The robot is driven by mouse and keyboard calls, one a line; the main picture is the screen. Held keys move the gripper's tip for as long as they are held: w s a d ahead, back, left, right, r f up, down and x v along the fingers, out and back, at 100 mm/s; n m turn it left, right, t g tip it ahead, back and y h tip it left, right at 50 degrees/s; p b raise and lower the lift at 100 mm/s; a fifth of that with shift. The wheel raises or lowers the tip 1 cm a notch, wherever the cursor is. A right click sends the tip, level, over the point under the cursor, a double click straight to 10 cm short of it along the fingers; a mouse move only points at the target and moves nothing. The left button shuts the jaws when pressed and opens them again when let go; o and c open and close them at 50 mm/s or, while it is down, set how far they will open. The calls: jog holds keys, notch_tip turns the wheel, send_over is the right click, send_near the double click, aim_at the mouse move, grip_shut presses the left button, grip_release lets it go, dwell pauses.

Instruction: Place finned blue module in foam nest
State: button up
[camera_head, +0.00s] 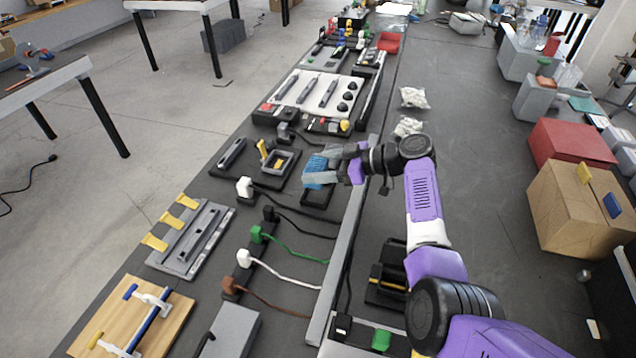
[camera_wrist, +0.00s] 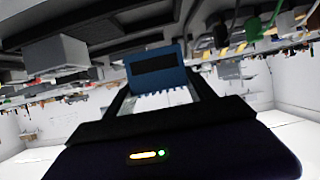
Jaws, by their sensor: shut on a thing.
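The finned blue module (camera_head: 316,164) is in my gripper (camera_head: 325,166), just left of the purple-banded wrist, with its ribbed blue face showing. In the wrist view the blue module (camera_wrist: 158,60) stands between the two dark fingers of my gripper (camera_wrist: 163,92), with a black patch on its face and pale fins toward the palm. My gripper is shut on it. A dark block (camera_head: 317,197) lies under the module in the head view; I cannot tell whether they touch. A grey square holder (camera_head: 280,162) with a yellow centre lies to the left. I cannot tell which is the foam nest.
White, black, green and brown plugs with cables (camera_head: 285,270) lie in front on the dark table. A long grey rail (camera_head: 345,240) runs beside my arm. A tray of dark tools (camera_head: 313,92) stands behind. Cardboard and red boxes (camera_head: 570,143) stand at right.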

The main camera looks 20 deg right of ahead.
aim_at(318, 196)
notch_tip(318, 196, down, 5)
jog(key=shift+f, duration=0.2)
jog(key=shift+s+f, duration=0.1)
jog(key=shift+f, duration=0.2)
grip_shut()
jog(key=o, duration=1.5)
grip_release()
jog(key=shift+f, duration=0.2)
jog(key=shift+o, duration=0.6)
jog(key=shift+r, duration=0.25)
jog(key=shift+d+r, duration=0.2)
jog(key=p+v, duration=0.3)
jog(key=v, duration=0.8)
jog(key=shift+s+d+r+p, duration=0.15)
jog(key=shift+r+p, duration=0.05)
jog(key=shift+p, duration=0.2)
